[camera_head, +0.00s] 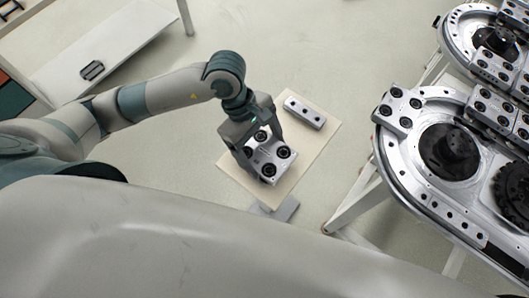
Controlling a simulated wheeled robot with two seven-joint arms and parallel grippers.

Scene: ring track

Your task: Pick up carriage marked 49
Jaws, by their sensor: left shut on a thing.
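A silver carriage (271,167) with dark round wheels is between the fingers of my left gripper (264,150), above a small beige board. The gripper is shut on the carriage. Its number is too small to read. I cannot tell whether the carriage touches the board. My right gripper is not in view.
A grey block with holes (304,112) lies on the beige board (311,150), behind the carriage. The ring track (386,150) with several carriages stands at right, a gap away. A white table (140,45) at upper left bears a small dark item (92,70).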

